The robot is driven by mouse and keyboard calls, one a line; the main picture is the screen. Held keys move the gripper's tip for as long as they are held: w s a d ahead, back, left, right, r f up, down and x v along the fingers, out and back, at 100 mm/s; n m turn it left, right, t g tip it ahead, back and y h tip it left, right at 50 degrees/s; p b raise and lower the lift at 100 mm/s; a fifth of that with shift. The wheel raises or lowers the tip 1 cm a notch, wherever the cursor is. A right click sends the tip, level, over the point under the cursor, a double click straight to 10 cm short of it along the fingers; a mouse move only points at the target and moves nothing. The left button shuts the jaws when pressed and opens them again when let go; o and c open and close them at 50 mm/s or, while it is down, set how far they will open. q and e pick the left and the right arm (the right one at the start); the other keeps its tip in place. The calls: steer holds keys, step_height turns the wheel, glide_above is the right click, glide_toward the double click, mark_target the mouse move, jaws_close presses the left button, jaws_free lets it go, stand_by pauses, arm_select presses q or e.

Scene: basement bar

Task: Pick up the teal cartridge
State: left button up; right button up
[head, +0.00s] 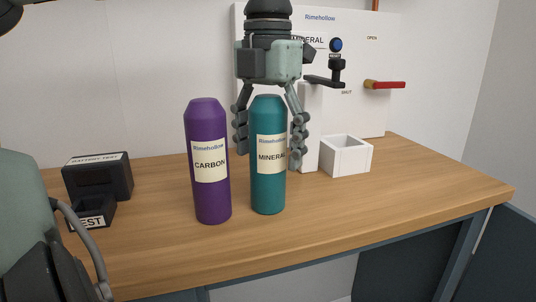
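The teal cartridge (268,194), labelled "MINERAL", stands upright on the wooden counter near the middle of the head view. My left gripper (270,157) points down over it from above. Its fingers are spread, one at each side of the cartridge's upper half. The gripper is open; I cannot tell whether the fingers touch the cartridge or sit slightly behind it. My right gripper is not in view.
A purple cartridge (209,203), labelled "CARBON", stands close left of the teal one. A white open box (346,160) and a wall panel (372,105) with a red handle (386,85) are behind right. A black battery tester (100,178) sits left. The counter's (420,190) right side is clear.

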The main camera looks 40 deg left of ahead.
arm_select(q)
steer(key=c, duration=1.4)
